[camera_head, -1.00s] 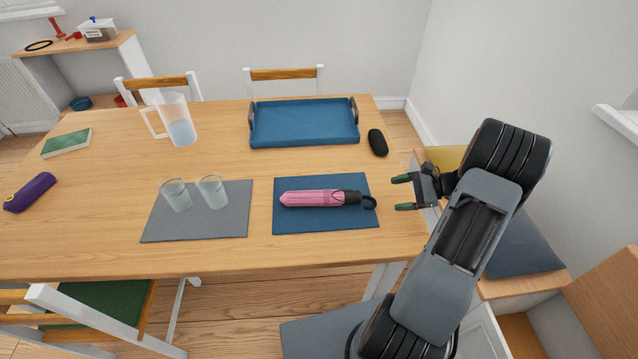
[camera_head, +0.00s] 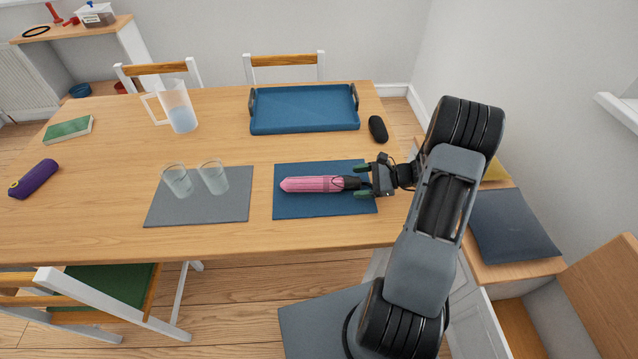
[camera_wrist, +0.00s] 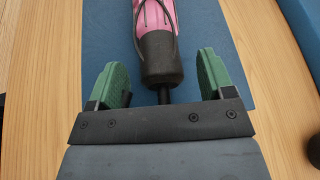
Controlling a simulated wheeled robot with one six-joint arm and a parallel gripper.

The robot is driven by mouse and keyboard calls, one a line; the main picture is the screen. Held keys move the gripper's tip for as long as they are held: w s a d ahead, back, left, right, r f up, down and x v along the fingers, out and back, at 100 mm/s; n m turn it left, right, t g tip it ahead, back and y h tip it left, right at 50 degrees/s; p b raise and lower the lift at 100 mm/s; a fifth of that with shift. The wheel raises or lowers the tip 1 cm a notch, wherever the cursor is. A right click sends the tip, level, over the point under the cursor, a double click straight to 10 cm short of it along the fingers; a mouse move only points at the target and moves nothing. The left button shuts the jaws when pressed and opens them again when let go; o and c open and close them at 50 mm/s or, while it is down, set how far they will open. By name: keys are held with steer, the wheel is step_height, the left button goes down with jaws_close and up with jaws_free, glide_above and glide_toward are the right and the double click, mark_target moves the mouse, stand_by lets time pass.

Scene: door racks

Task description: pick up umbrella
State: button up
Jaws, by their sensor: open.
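The pink folded umbrella (camera_head: 312,184) lies on the blue placemat (camera_head: 290,208), its black handle end pointing right. My gripper (camera_head: 361,181) is open at the handle end, its green-padded fingers on either side. In the wrist view the umbrella (camera_wrist: 158,55) points straight ahead, and its black handle and thin shaft lie between the open fingertips of my gripper (camera_wrist: 163,75), with a gap on both sides. The hooked end of the handle is hidden by my gripper.
A grey placemat (camera_head: 200,213) with two glasses (camera_head: 176,180) lies to the left. A blue tray (camera_head: 305,108) and a black case (camera_head: 378,129) lie behind. A pitcher (camera_head: 180,110), green book (camera_head: 68,129) and purple case (camera_head: 35,178) are farther left.

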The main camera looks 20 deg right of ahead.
steer(key=shift+x, duration=1.15)
steer(key=shift+s+f, duration=0.1)
steer(key=shift+s, duration=0.05)
steer(key=shift+c, duration=0.3)
steer(key=c, duration=1.1)
